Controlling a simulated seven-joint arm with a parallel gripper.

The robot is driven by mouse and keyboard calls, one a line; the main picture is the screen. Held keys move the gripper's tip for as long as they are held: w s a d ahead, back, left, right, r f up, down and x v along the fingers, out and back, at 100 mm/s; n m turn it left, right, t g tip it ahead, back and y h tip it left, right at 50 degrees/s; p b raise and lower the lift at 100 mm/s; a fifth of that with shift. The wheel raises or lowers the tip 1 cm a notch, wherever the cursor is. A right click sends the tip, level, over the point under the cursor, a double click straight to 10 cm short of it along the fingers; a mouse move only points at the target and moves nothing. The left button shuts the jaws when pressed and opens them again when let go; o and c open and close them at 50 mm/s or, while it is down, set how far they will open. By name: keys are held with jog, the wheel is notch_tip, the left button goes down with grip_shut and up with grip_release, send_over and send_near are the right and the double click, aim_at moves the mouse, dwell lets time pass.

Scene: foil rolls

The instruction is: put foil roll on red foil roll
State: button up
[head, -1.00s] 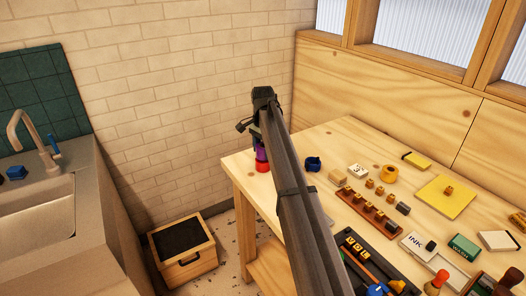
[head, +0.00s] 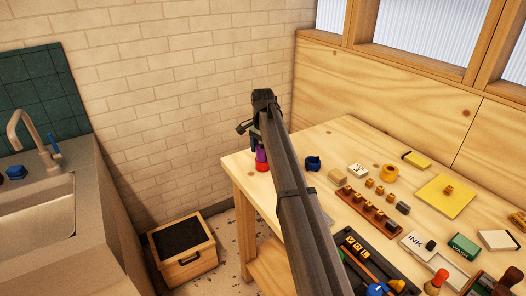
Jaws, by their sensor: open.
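A red foil roll (head: 262,167) stands at the left corner of the wooden table. A purple foil roll (head: 261,154) is directly above it and looks to be resting on it, with no gap visible. My gripper (head: 254,141) is open at the top of the purple roll. My arm hides part of the gripper and the right side of the rolls, so I cannot tell whether the fingers touch the purple roll. A dark blue roll (head: 313,163) stands apart on the table, to the right of my arm.
An orange-yellow ring-shaped roll (head: 389,172), a yellow pad (head: 446,198), a wooden rack with small blocks (head: 369,209) and a black tray (head: 366,262) occupy the table's right part. A wooden crate (head: 186,269) stands on the floor. A sink (head: 35,215) is at left.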

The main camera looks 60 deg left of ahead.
notch_tip(320, 180, up, 12)
jog(key=shift+r, duration=0.15)
dwell(0.4)
dwell(0.3)
